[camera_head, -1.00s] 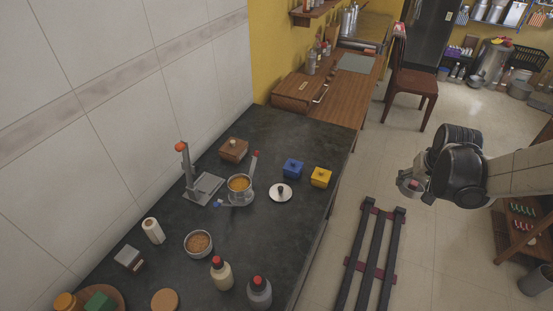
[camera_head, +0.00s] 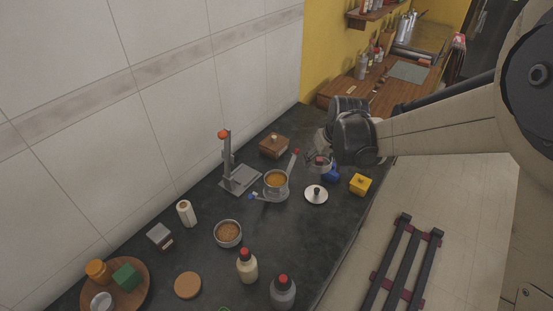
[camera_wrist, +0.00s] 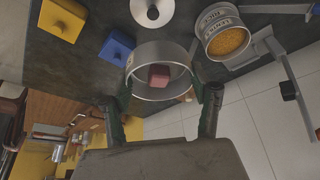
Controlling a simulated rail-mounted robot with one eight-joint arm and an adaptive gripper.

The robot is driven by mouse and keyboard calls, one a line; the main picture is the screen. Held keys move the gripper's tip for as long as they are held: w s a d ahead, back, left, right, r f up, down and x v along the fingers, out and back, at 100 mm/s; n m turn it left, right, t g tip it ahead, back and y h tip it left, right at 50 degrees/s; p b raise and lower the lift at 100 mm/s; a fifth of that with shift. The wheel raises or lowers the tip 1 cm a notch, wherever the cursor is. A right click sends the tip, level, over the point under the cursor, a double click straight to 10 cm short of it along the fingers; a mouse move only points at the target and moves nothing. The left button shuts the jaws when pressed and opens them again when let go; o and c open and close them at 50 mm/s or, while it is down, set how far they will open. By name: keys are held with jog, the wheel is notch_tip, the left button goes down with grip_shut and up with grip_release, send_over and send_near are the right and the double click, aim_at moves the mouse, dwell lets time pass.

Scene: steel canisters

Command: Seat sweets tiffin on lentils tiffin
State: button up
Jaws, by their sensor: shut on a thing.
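The sweets tiffin, a round steel tin (camera_wrist: 148,92) with a pinkish block inside, is between the two fingers of my gripper (camera_wrist: 164,92) in the wrist view. My gripper (camera_head: 322,155) is shut on it, above the counter's right side in the head view. The lentils tiffin (camera_head: 275,194), a steel tin with orange contents, stands on the counter to the left of my gripper, with red-tipped and blue-tipped levers at its sides. It also shows at the upper right of the wrist view (camera_wrist: 214,24), apart from the held tin.
A white lid with a dark knob (camera_head: 311,197), a yellow box (camera_head: 360,185) and a partly hidden blue box (camera_head: 332,174) are close by. A grey stand with an upright post (camera_head: 227,150) is left of the lentils tiffin. Bottles (camera_head: 247,267) stand in front.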

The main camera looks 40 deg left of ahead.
jog(key=shift+s+a+f+n+g+y+b, duration=0.15)
jog(key=shift+s+a+f+n+b, duration=0.4)
jog(key=shift+s+a, duration=1)
jog(key=shift+s+a+f+n+g+y+b, duration=0.1)
jog(key=shift+s+a+f+n, duration=0.55)
jog(key=shift+a, duration=1.55)
jog(key=shift+s+a+f+n+g+y+b, duration=0.2)
jog(key=shift+s+a+f, duration=0.75)
jog(key=shift+s+a, duration=0.7)
jog(key=shift+b+x, duration=0.8)
jog(key=shift+x, duration=0.1)
jog(key=shift+w+d, duration=0.15)
jog(key=shift+d+r, duration=0.1)
jog(key=shift+r, duration=0.1)
jog(key=shift+b, duration=0.6)
jog(key=shift+f+b, duration=0.55)
jog(key=o, duration=1.8)
